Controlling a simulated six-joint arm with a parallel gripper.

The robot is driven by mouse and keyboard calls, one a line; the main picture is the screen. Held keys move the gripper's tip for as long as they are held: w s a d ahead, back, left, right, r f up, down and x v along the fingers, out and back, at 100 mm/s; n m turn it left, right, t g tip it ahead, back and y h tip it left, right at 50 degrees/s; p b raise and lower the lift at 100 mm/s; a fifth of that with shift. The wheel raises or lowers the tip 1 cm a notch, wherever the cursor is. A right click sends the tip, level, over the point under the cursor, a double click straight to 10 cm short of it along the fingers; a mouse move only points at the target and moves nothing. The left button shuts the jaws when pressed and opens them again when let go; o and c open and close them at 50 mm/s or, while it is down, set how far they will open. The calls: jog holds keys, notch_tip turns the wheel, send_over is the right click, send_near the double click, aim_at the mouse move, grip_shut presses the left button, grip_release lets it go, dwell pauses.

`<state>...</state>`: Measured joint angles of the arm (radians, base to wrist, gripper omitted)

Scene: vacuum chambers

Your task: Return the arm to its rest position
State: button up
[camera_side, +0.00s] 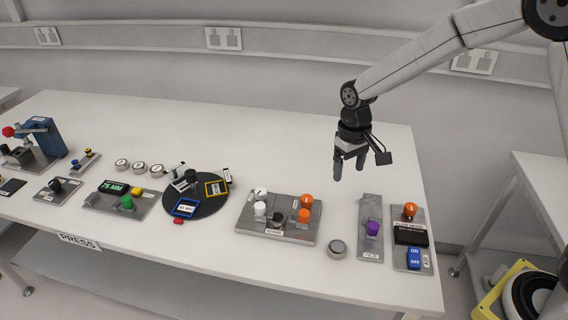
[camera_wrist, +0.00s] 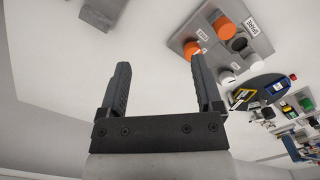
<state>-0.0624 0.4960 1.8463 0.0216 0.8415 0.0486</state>
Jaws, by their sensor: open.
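My gripper (camera_side: 349,166) hangs in the air above the right part of the white table (camera_side: 270,130), with its fingers pointing down. It is open, with nothing between the fingers, and touches nothing. My arm reaches to it from the upper right. In the wrist view, the two dark fingers of my gripper (camera_wrist: 160,82) stand well apart, with only bare pale surface between them.
A round black turntable (camera_side: 208,204) stands further left. The table's back strip is clear.

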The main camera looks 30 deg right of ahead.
jog(key=s+d+t, duration=0.3)
jog(key=s, duration=1.2)
jog(key=shift+s+r, duration=0.15)
jog(key=shift+r, duration=0.05)
